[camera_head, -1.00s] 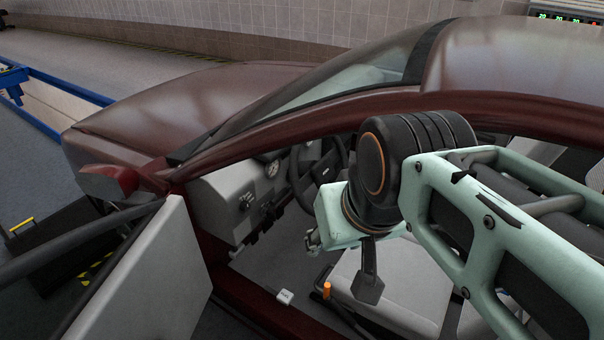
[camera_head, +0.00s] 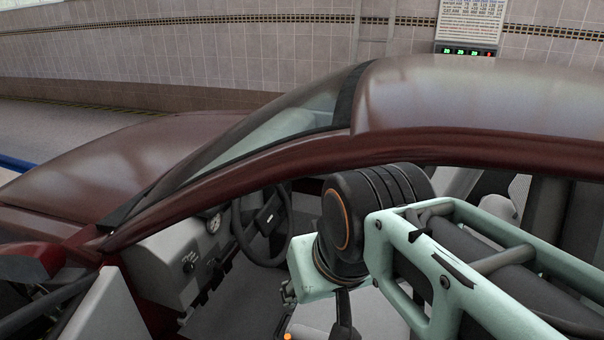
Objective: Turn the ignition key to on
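My arm reaches through the open door side of a dark red car (camera_head: 450,95). The small metallic end of my gripper (camera_head: 288,292) shows at the left of the pale green wrist. It is to the right of the grey dashboard (camera_head: 160,265) and below the steering wheel (camera_head: 265,222). Its fingers are too small and partly hidden to tell their state. A small dark switch or key-like part (camera_head: 189,266) sits on the dashboard's near face, apart from my gripper. I cannot tell whether it is the ignition key or how it is turned.
A round gauge (camera_head: 214,223) is on the dashboard. The door (camera_head: 110,310) stands open at the lower left. The roof edge and pillar (camera_head: 300,150) run above my arm. An orange-tipped part (camera_head: 287,336) is low beside the seat.

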